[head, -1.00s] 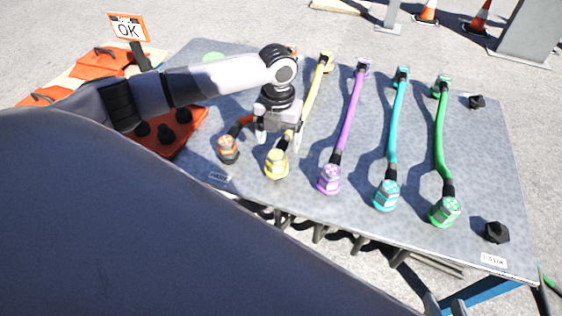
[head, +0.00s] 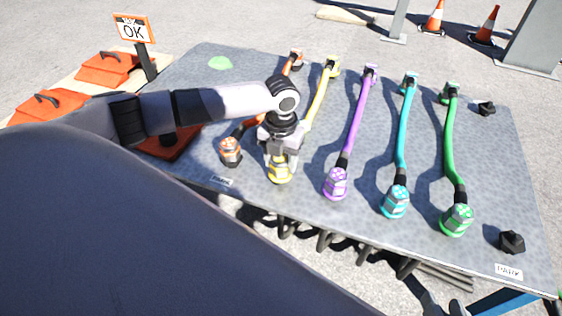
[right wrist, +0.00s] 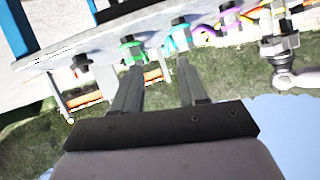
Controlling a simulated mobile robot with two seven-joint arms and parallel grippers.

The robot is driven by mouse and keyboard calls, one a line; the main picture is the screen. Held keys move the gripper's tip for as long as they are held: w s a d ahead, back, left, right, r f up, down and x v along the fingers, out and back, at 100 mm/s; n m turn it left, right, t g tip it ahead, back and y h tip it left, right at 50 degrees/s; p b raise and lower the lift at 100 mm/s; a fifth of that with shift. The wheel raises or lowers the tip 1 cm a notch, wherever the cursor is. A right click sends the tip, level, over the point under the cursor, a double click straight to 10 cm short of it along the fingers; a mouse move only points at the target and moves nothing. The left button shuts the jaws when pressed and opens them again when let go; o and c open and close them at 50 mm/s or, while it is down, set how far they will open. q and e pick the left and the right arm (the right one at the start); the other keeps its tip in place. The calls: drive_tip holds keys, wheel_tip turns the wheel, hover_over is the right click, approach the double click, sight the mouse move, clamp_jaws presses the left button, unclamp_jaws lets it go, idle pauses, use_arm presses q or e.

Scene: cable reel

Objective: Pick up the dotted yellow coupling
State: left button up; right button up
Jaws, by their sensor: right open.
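The yellow cable runs up the grey table (head: 240,100) with a yellow coupling at each end. The near yellow coupling (head: 280,175) stands by the table's front edge, and the far yellow coupling (head: 332,66) lies at the back. Dots are too small to make out. My left gripper (head: 281,163) points down at the near coupling, with its fingers at the coupling's upper part and partly covering it. Whether they are closed on it cannot be seen. My right gripper (right wrist: 160,62) is open and empty in the right wrist view, off the table's front edge.
An orange coupling (head: 230,151) stands close left of the left gripper. Purple (head: 335,184), cyan (head: 395,201) and green (head: 456,219) couplings stand to the right. Black knobs (head: 511,241) are on the right side.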

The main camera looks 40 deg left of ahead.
use_arm(q)
drive_tip(key=c, duration=0.3)
drive_tip(key=shift+r, duration=0.15)
